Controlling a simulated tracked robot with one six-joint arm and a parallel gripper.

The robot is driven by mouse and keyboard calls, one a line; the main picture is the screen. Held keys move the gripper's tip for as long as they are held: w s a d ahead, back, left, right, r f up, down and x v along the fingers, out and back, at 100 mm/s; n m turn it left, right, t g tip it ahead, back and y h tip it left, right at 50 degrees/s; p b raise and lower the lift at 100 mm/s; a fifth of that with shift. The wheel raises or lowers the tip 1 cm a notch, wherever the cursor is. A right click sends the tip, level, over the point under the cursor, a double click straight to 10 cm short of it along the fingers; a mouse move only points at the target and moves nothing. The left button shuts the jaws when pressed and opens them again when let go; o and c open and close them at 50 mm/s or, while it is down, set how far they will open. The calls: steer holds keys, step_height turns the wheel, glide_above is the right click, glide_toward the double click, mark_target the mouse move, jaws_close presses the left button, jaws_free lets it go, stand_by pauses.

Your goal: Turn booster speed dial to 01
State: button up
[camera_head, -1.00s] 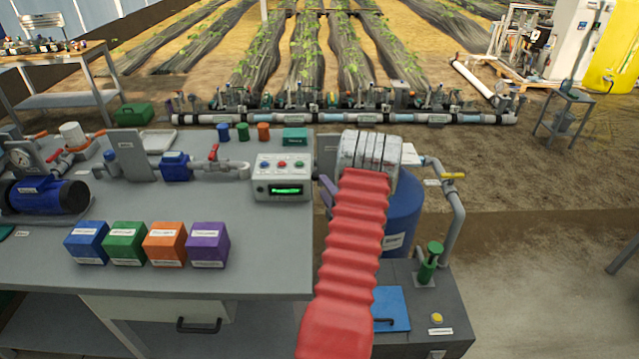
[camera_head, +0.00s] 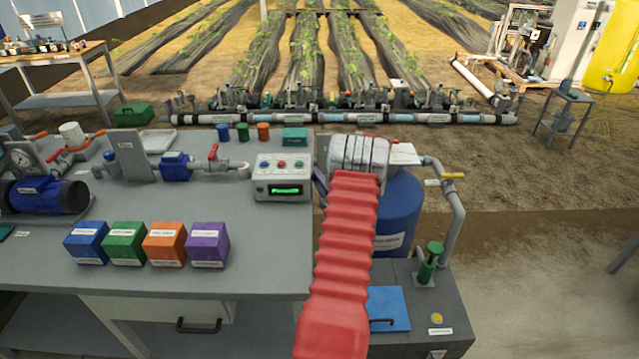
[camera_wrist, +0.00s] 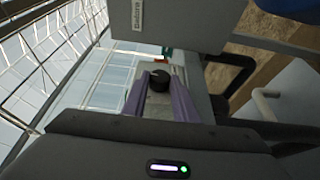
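A round black dial (camera_wrist: 159,80) shows in the wrist view, with a small light mark on its face. Its scale and setting are too small to read. My gripper (camera_wrist: 160,88) is open, with one purple finger on each side of the dial in the picture. I cannot tell whether the fingers touch it. In the head view my wrist and red sleeve hide the dial and most of my gripper (camera_head: 320,188). A grey panel (camera_wrist: 182,22) with a small label stands close by in the wrist view.
A control box (camera_head: 282,178) with coloured buttons and a lit green display sits on the bench left of my arm. Several coloured blocks (camera_head: 165,243) stand near the bench front. A blue tank (camera_head: 402,208) and pipe (camera_head: 455,215) are close on the right.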

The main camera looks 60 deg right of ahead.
steer(key=shift+f, duration=0.1)
steer(key=c, duration=0.5)
steer(key=shift+a, duration=0.2)
steer(key=shift+d, duration=0.1)
steer(key=shift+f, duration=0.1)
